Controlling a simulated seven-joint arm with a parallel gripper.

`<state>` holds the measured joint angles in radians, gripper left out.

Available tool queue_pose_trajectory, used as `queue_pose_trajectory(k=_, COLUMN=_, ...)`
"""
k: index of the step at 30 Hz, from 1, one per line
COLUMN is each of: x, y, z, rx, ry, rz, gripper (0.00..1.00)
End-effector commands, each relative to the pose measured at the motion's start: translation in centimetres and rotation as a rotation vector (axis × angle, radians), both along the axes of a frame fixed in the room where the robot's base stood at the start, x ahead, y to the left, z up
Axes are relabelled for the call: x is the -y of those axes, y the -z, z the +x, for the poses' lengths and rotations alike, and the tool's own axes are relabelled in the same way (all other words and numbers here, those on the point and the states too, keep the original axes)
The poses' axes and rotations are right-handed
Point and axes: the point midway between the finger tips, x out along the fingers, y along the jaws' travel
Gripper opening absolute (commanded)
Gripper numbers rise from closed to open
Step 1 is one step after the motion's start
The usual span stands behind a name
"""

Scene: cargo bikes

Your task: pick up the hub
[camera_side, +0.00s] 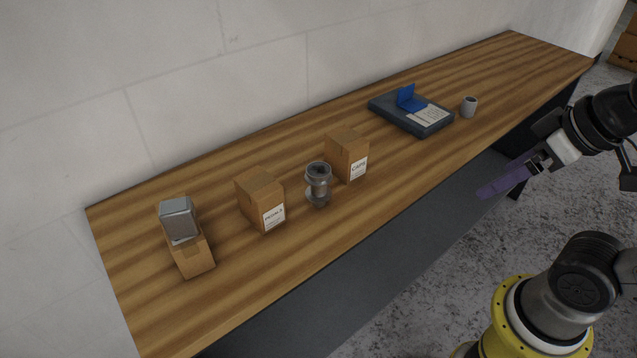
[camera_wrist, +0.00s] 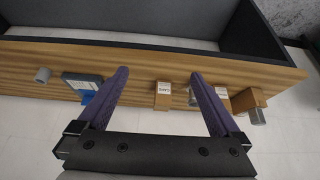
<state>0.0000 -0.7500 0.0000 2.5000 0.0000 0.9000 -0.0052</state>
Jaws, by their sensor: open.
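The hub (camera_side: 318,184) is a grey metal spool-shaped part with a flanged top. It stands upright on the wooden table (camera_side: 420,188), between two cardboard boxes. In the wrist view the hub (camera_wrist: 193,97) is small and partly covered by a finger. My gripper (camera_side: 482,193) has purple fingers and is at the right in the side view, beyond the table's front edge and well away from the hub. In the wrist view my gripper (camera_wrist: 160,73) is open with nothing between the fingertips.
A PEDALS box (camera_side: 257,192) stands left of the hub, a CAPS box (camera_side: 343,150) right of it. Farther left, a grey block (camera_side: 178,217) sits on another box (camera_side: 192,256). A dark tray (camera_side: 385,106) with a blue part (camera_side: 408,98) and a grey cup (camera_side: 469,106) are at the far right.

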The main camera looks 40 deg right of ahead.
Motion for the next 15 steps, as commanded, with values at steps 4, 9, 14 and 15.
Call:
queue_pose_trajectory(k=4, x=0.0, y=0.1, z=-0.3, rx=-0.015, ry=-0.082, rz=-0.043, gripper=1.0)
queue_pose_trajectory(k=9, x=0.0, y=-2.7, z=0.5, rx=-0.007, ry=-0.302, rz=-0.159, gripper=1.0)
queue_pose_trajectory(k=14, x=-0.4, y=-6.4, z=3.7, rx=-0.037, ry=-0.573, rz=-0.281, gripper=1.0)
queue_pose_trajectory(k=15, x=-0.6, y=-7.3, z=4.7, rx=-0.05, ry=-0.648, rz=-0.31, gripper=1.0)
